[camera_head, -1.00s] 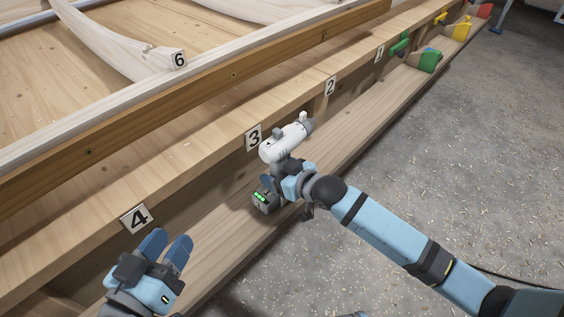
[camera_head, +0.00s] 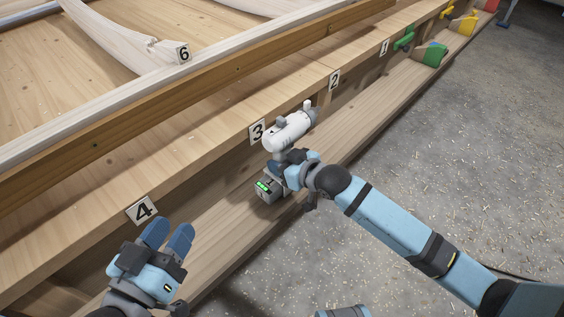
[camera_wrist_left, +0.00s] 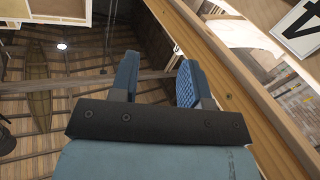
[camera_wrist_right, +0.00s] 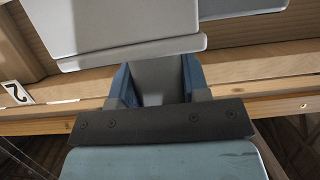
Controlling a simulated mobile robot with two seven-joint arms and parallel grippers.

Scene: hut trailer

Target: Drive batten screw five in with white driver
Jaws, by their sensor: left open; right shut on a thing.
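The white driver (camera_head: 290,130) is in my right gripper (camera_head: 287,162), which is shut on its handle. The driver's nose points up and right, and its grey battery base with green lights hangs below the gripper. In the right wrist view the grey driver base (camera_wrist_right: 130,30) fills the top, with the fingers around the handle. My left gripper (camera_head: 168,236) is open and empty near label 4; its spread fingers also show in the left wrist view (camera_wrist_left: 157,80). The brown batten (camera_head: 180,104) runs diagonally, with small dark screw spots. I cannot tell which is screw five.
Labels 4 (camera_head: 141,210), 3 (camera_head: 257,131), 2 (camera_head: 334,79) and 1 (camera_head: 384,47) mark the beam edge. A pale curved timber (camera_head: 120,40) is labelled 6.

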